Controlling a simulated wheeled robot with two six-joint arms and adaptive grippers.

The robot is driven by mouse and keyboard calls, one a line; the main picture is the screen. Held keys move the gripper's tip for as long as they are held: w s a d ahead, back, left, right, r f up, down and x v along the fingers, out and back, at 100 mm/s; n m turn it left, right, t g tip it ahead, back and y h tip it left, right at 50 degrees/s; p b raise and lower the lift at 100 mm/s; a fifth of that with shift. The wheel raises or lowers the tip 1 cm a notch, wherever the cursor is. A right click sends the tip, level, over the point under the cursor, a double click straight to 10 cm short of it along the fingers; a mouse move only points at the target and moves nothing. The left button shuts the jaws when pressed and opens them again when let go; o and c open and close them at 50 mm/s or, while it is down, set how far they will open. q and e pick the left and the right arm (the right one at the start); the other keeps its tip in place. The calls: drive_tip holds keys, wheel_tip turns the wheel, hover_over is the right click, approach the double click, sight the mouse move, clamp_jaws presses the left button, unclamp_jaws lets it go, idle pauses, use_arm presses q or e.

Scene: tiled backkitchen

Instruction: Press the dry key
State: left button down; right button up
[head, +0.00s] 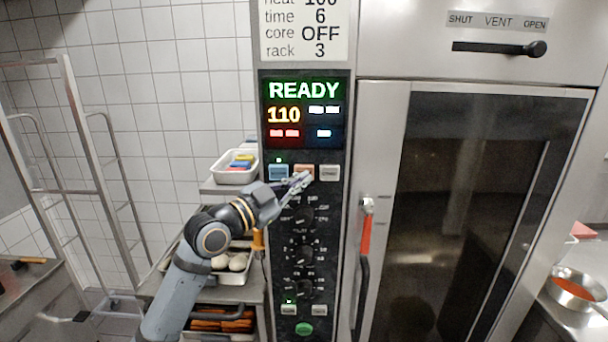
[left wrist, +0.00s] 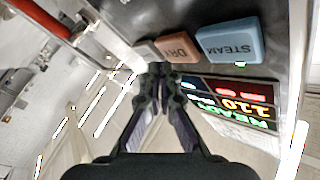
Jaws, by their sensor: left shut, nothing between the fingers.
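The dry key (head: 304,171) is an orange-brown key in the row under the display, between the blue steam key (head: 278,173) and a grey key (head: 329,173). In the left wrist view the dry key (left wrist: 178,50) and steam key (left wrist: 228,43) appear upside down. A green lamp is lit by the steam key. My left gripper (head: 303,180) is shut and empty, its tips at the lower edge of the dry key in the head view. In the left wrist view the gripper (left wrist: 160,70) lies just beside the dry key; I cannot tell whether it touches. My right gripper is not in view.
The display (head: 303,113) reads READY and 110. Several knobs (head: 303,250) run below the keys. The oven door has a red-and-black handle (head: 366,240). A white tray (head: 234,176) and shelves stand left of the panel. A bowl (head: 577,290) is at right.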

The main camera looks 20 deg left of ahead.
use_arm(q)
drive_tip(key=shift+w, duration=0.2)
idle(0.7)
drive_tip(key=shift+w+a, duration=0.1)
drive_tip(key=shift+w, duration=0.15)
drive_tip(key=shift+w+a+b, duration=0.15)
drive_tip(key=shift+w+b, duration=0.2)
drive_tip(key=shift+b, duration=0.1)
idle(0.6)
drive_tip(key=shift+s, duration=0.15)
drive_tip(key=shift+s+d, duration=0.25)
drive_tip(key=shift+s, duration=0.4)
drive_tip(key=s, duration=0.2)
drive_tip(key=s+d, duration=0.1)
drive_tip(key=s, duration=0.1)
drive_tip(key=shift+s+d, duration=0.2)
drive_tip(key=shift+s, duration=0.15)
